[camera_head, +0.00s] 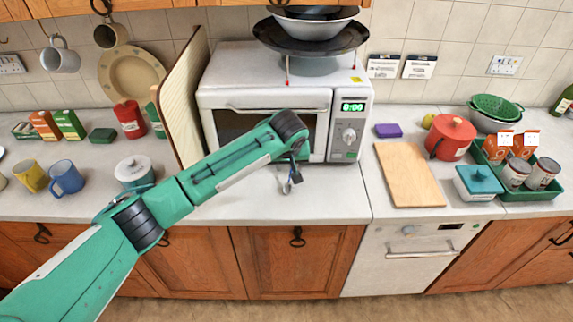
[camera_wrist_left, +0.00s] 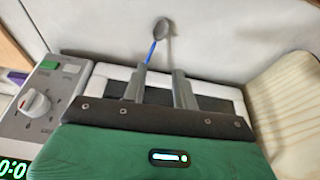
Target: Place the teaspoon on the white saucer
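In the left wrist view, the teaspoon (camera_wrist_left: 153,46) has a grey bowl and a blue handle and shows against the pale worktop. Its handle end is at the tip of one finger of my left gripper (camera_wrist_left: 159,69). The two fingers are apart with a clear gap between them, and I see no grip on the spoon. In the head view, my left gripper (camera_head: 291,182) points down over the worktop in front of the microwave, small and partly hidden by my arm. I cannot make out the white saucer in either view. My right gripper is not in view.
The microwave (camera_head: 262,95) stands behind my left gripper, with a ribbed board (camera_head: 184,100) leaning at its left. A wooden chopping board (camera_head: 408,175), a red pot (camera_head: 450,137) and a green tray (camera_head: 535,193) are to the right. The worktop (camera_head: 335,205) front is clear.

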